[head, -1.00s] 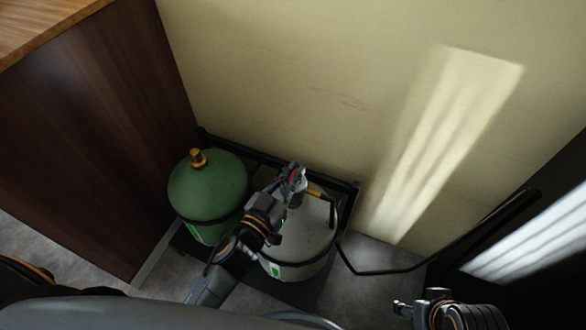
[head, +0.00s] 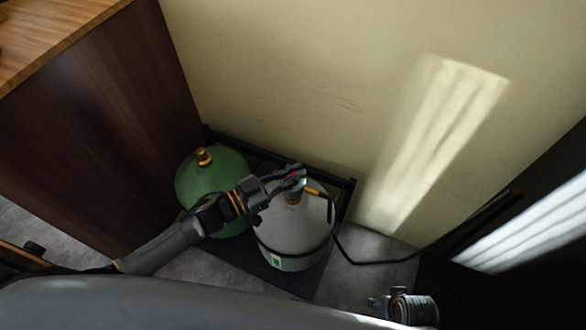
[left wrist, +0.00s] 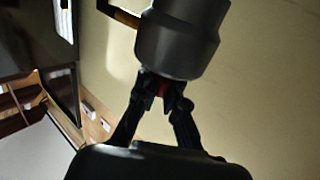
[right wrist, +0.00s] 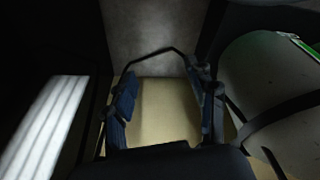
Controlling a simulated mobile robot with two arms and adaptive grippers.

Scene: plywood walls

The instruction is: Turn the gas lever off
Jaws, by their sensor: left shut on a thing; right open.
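The white gas cylinder (head: 290,245) stands upright on a dark base, with a grey valve fitting (head: 298,186) on top. The fitting looms large in the left wrist view (left wrist: 180,40). The small red lever (left wrist: 160,87) sits under it, between my left fingertips. My left gripper (head: 292,173) reaches in from the left over the cylinder and is shut on the red lever, which it mostly hides. My right gripper (right wrist: 165,97) is open and empty, low at the right, with the white cylinder (right wrist: 275,80) to its right in the right wrist view.
A green cylinder (head: 213,172) with a brass top stands left of the white one, partly behind my left arm. A black hose (head: 375,262) runs right from the valve. A brown cabinet (head: 90,140) is at left; the pale wall (head: 330,70) is close behind.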

